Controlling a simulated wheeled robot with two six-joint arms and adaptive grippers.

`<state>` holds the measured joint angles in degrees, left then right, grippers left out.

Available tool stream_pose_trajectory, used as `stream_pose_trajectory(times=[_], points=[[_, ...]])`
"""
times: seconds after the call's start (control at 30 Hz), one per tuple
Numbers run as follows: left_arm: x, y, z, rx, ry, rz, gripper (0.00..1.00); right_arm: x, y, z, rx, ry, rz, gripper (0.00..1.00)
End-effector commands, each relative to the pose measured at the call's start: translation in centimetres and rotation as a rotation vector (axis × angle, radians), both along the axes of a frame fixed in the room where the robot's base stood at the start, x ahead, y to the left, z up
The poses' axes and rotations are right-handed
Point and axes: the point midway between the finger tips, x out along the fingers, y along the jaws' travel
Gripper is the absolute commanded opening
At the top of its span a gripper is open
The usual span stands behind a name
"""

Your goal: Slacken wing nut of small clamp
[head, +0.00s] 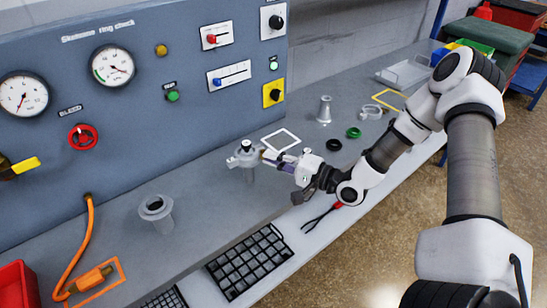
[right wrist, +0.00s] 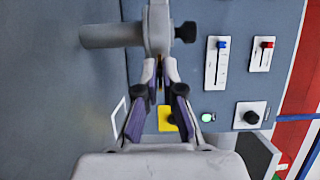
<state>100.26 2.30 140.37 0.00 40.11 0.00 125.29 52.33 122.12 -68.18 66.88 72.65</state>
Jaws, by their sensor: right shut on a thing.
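The small clamp (head: 243,159) is a light grey ring around the top of an upright grey pipe stub on the bench. In the right wrist view the clamp (right wrist: 157,28) shows edge-on, with the pipe stub (right wrist: 108,36) to its left and a black knob (right wrist: 186,32) to its right. My right gripper (head: 268,156) reaches in from the right at the clamp's side; its purple-sided fingers also show in the right wrist view (right wrist: 160,75). My left gripper is out of view.
A blue-grey control panel (head: 150,120) with gauges and knobs stands close behind. Another pipe stub (head: 156,214) stands to the left.

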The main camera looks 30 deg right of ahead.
Motion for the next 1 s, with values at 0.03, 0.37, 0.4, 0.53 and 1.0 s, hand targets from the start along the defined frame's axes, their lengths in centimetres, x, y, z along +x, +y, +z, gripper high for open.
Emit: stream_pose_trajectory(times=[0.03, 0.37, 0.4, 0.53, 1.0], points=[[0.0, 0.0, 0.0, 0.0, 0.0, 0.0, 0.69, 0.0, 0.0, -0.1, 0.0, 0.001, 0.0, 0.0], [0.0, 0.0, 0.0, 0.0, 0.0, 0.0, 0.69, 0.0, 0.0, 0.0, 0.0, 0.001, 0.0, 0.18], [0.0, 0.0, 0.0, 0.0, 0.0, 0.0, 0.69, 0.0, 0.0, 0.0, 0.001, 0.0, 0.0, 0.18], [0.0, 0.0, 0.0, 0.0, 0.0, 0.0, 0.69, 0.1, -0.1, 1.0, 0.001, -0.003, -0.002, 0.18], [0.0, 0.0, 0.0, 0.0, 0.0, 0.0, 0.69, 0.1, -0.1, 9.5, 0.003, -0.003, -0.002, 0.18]])
